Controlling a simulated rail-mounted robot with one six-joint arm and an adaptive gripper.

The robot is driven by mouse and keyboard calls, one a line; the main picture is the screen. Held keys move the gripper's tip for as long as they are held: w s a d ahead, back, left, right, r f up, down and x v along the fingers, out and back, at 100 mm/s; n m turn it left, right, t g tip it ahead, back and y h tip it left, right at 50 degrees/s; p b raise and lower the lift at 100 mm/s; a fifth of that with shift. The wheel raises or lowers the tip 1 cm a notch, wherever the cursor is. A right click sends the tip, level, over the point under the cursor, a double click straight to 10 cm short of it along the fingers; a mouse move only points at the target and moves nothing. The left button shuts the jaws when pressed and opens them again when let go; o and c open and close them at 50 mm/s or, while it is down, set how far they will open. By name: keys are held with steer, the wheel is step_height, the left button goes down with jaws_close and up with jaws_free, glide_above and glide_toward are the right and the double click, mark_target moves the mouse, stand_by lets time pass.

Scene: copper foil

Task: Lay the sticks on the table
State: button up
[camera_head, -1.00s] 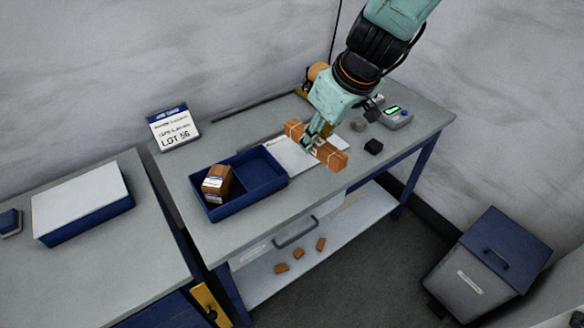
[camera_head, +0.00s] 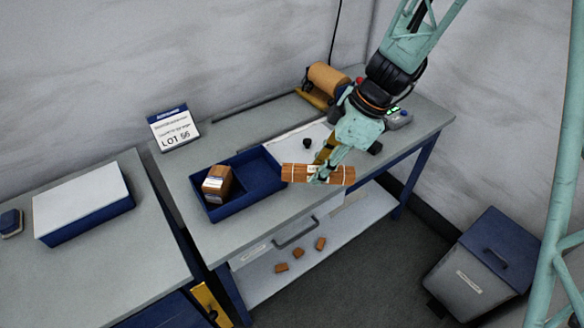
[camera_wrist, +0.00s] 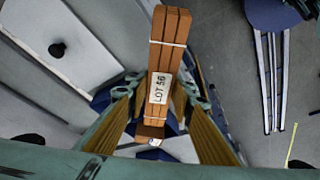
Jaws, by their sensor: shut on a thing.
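My gripper (camera_head: 323,174) is shut on a bundle of brown sticks (camera_head: 300,173), tied with pale bands, and holds it over the front edge of the table (camera_head: 225,137). In the head view the bundle lies roughly level, left to right. The wrist view shows the bundle (camera_wrist: 165,50) between my gripper's fingers (camera_wrist: 155,125), with a white label reading LOT 56. A second brown block or bundle (camera_head: 217,184) with a white label sits in the left compartment of the blue tray (camera_head: 258,200). I cannot tell how high the held bundle is above the table.
A sign reading LOT 56 (camera_head: 173,129) stands at the table's back left. A white sheet (camera_head: 290,145) with a small dark object (camera_head: 306,143) lies behind the bundle. An orange roll (camera_head: 328,78) is at the back. The tray's right compartment is empty. Several brown pieces (camera_head: 300,253) lie on the lower shelf.

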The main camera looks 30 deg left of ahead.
steer(key=f+n, duration=0.1)
steer(key=s+f+n+g, duration=0.1)
steer(key=f+n, duration=0.1)
steer(key=f+n+h, duration=0.1)
steer(key=n, duration=0.1)
steer(key=shift+s+d+f+g, duration=0.2)
steer(key=shift+s+d+g, duration=0.05)
steer(key=shift+d+g, duration=0.15)
steer(key=shift+s+f+n+h, duration=0.25)
steer(key=shift+f+n, duration=0.2)
steer(key=shift+n, duration=0.3)
steer(key=shift+s+f+n+h, duration=0.1)
steer(key=shift+f+n+h, duration=0.3)
steer(key=shift+n, duration=0.35)
steer(key=w, duration=0.5)
steer(key=w+f, duration=0.1)
steer(key=w, duration=0.9)
steer(key=shift+w+f+p, duration=0.1)
steer(key=shift+f+p, duration=0.2)
steer(key=shift+w, duration=0.45)
steer(key=shift+f, duration=1.75)
steer(key=shift+f, duration=0.15)
